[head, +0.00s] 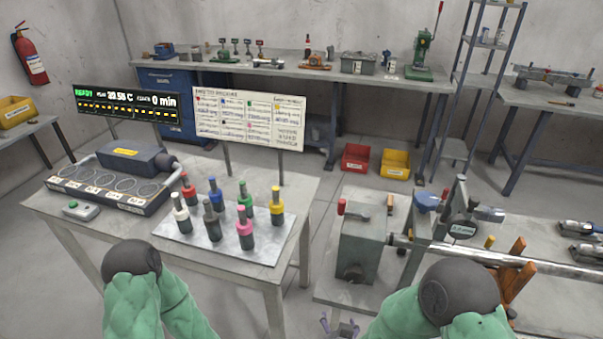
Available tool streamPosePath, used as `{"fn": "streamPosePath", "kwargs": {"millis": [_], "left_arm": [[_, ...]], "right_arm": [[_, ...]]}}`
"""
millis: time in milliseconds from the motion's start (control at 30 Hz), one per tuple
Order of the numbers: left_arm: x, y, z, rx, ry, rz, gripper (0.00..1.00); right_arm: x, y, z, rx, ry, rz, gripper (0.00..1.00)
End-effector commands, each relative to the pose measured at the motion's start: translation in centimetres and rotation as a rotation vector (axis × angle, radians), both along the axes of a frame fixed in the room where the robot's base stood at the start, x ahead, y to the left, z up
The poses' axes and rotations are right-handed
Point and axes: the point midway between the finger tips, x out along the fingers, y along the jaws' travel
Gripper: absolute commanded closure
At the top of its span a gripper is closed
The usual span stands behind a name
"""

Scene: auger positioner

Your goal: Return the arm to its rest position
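My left arm (145,290) shows at the bottom left as green padded links with a dark round joint, in front of the near edge of the left table. Its gripper is not in view. My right arm (440,305) shows at the bottom right with the same green cover and dark joint. What looks like my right gripper (339,326) peeks in at the bottom edge, left of that arm. Its two fingertips stand apart with nothing seen between them. The rest of that gripper is cut off by the frame.
The left table (305,195) bears a tray (175,235) of several colour-capped bottles, a heater-like device (125,180), a display (125,105) and a chart board (250,118). A grey machine (362,245) with a long metal bar (530,264) stands close beyond my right arm.

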Motion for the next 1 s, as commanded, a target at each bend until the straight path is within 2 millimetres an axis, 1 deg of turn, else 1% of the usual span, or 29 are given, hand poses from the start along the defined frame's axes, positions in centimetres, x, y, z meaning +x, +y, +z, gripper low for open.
{"fn": "streamPosePath", "kwargs": {"millis": [33, 167, 267, 367, 500, 600, 700, 833, 1000], "left_arm": [[0.0, 0.0, 0.3, 0.0, 0.0, 0.0, 0.53], [0.0, 0.0, 0.6, 0.0, 0.0, 0.0, 0.53], [0.0, 0.0, 0.9, 0.0, 0.0, 0.0, 0.53], [0.0, 0.0, 1.2, 0.0, 0.0, 0.0, 0.53], [0.0, 0.0, 1.5, 0.0, 0.0, 0.0, 0.53], [0.0, 0.0, 1.7, 0.0, 0.0, 0.0, 0.53], [0.0, 0.0, 1.9, 0.0, 0.0, 0.0, 0.53], [0.0, 0.0, 1.9, 0.0, 0.0, 0.0, 0.53], [0.0, 0.0, 1.9, 0.0, 0.0, 0.0, 0.53]], "right_arm": [[-0.3, -0.2, -1.2, -0.009, 0.067, 0.032, 0.2], [-1.6, -0.1, -4.1, -0.024, 0.221, 0.141, 0.2], [-3.1, -0.1, -6.3, -0.027, 0.338, 0.231, 0.2], [-4.9, -0.1, -8.2, -0.022, 0.448, 0.325, 0.2], [-8.1, -0.1, -10.5, -0.002, 0.588, 0.463, 0.2], [-10.3, -0.1, -11.6, 0.017, 0.667, 0.554, 0.2], [-12.0, -0.1, -12.3, 0.036, 0.724, 0.623, 0.2], [-13.3, -0.1, -12.7, 0.049, 0.761, 0.676, 0.2], [-13.7, -0.1, -12.8, 0.052, 0.77, 0.694, 0.2]]}}
